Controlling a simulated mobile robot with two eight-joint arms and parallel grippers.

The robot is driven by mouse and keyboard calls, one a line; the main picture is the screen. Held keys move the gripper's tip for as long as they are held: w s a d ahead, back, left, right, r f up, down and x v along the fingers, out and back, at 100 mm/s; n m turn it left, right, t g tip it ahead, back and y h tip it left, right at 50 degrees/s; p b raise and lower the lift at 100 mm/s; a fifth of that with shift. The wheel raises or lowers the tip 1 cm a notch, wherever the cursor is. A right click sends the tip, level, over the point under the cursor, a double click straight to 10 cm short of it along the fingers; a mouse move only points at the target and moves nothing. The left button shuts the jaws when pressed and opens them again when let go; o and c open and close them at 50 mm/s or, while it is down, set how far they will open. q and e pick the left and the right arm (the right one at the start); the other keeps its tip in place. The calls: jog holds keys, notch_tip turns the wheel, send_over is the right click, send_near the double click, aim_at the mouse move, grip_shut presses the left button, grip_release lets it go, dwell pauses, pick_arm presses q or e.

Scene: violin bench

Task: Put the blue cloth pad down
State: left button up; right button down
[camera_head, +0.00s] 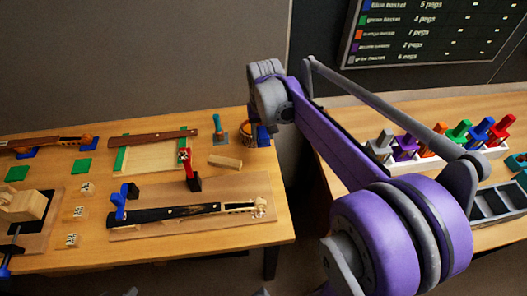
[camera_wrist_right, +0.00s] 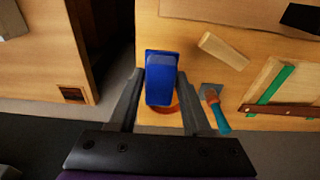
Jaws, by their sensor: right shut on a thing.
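The blue cloth pad (camera_wrist_right: 160,80) is between the two fingers of my right gripper (camera_wrist_right: 159,86) in the right wrist view. The gripper is shut on it. In the head view the blue pad (camera_head: 264,136) shows just below my right gripper (camera_head: 272,122), at the back right corner of the left bench (camera_head: 250,222). An orange round pot (camera_head: 247,129) is right beside the pad in this view. In the wrist view, part of its orange rim shows behind the pad. I cannot tell whether the pad touches the bench or pot. My left gripper is not in view.
A teal-handled tool (camera_head: 217,124) and a wooden block (camera_head: 225,161) lie left of the gripper. A violin neck (camera_head: 180,212) lies on a board in front. Green pads (camera_head: 84,166) lie further left. Across a gap, the right bench holds coloured pegs (camera_head: 480,130).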

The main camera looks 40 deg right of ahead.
aim_at(263, 161)
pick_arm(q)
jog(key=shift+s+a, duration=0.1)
pick_arm(e)
jog(key=shift+s+a, duration=0.1)
notch_tip(263, 161, down, 10)
jog(key=shift+r, duration=0.2)
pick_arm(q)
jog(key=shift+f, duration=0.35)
pick_arm(e)
jog(key=shift+f+b, duration=0.6)
jog(key=shift+b, duration=0.15)
jog(key=shift+c, duration=1.8)
grip_release()
jog(key=shift+s+a, duration=0.1)
jog(key=shift+r+p, duration=0.35)
pick_arm(q)
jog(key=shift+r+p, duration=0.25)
jog(key=shift+p, duration=0.1)
pick_arm(e)
jog(key=r, duration=1.1)
jog(key=shift+s, duration=0.25)
